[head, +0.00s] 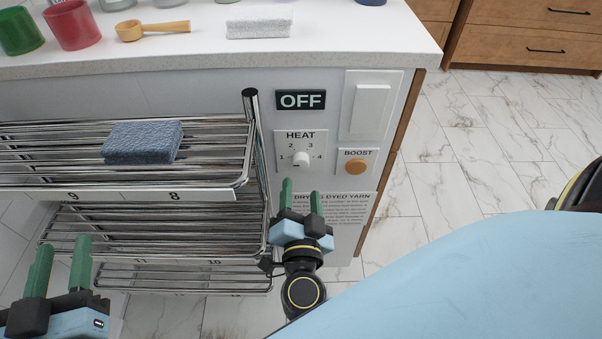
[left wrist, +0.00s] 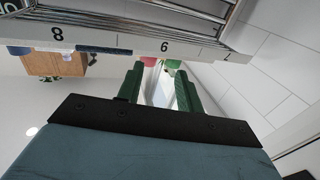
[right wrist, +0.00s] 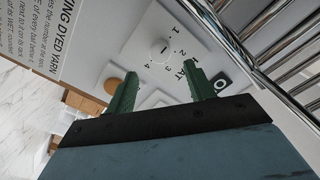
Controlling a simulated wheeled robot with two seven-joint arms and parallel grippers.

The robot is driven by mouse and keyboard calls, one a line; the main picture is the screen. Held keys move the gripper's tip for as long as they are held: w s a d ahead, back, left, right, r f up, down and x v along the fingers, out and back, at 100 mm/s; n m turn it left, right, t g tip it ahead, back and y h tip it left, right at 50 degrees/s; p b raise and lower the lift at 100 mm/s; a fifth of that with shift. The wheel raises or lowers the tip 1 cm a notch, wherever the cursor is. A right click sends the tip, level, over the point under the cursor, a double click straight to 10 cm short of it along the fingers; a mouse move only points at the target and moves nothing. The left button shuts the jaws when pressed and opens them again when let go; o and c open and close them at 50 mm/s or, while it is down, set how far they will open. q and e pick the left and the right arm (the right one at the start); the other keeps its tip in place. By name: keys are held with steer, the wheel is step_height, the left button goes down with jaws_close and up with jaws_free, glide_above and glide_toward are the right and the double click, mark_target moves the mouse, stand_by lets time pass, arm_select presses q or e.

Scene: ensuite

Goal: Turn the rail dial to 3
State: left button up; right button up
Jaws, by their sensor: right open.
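The rail dial is a small white knob (head: 300,158) on the HEAT plate (head: 301,136), with numbers 1 to 4 around it. It also shows in the right wrist view as a white knob (right wrist: 161,52). Which number it points at is too small to tell. My right gripper (head: 301,190) is open and empty, just below and in front of the dial. In the right wrist view its fingers (right wrist: 160,82) stand on either side of the dial's line, apart from it. My left gripper (head: 62,252) is open and empty at the lower left, away from the dial.
An OFF sign (head: 301,100) is above the dial, an orange BOOST button (head: 355,167) and white rocker switch (head: 370,106) to its right. Chrome racks (head: 215,165) with a blue folded cloth (head: 142,142) stand close on the left. Marble floor (head: 450,150) is clear at right.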

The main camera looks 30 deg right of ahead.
mark_target(301, 165)
steer(key=b+x, duration=0.1)
steer(key=x, duration=0.4)
arm_select(q)
step_height(301, 165, up, 7)
steer(key=s+t+h, duration=0.1)
steer(key=t, duration=0.3)
steer(key=shift+s+d+t+h+b, duration=0.3)
steer(key=shift+s+d+t, duration=0.05)
steer(key=shift+d+t, duration=0.05)
arm_select(e)
steer(key=shift+x, duration=0.8)
arm_select(q)
steer(key=shift+f, duration=0.1)
arm_select(e)
steer(key=shift+c, duration=0.2)
steer(key=c, duration=0.9)
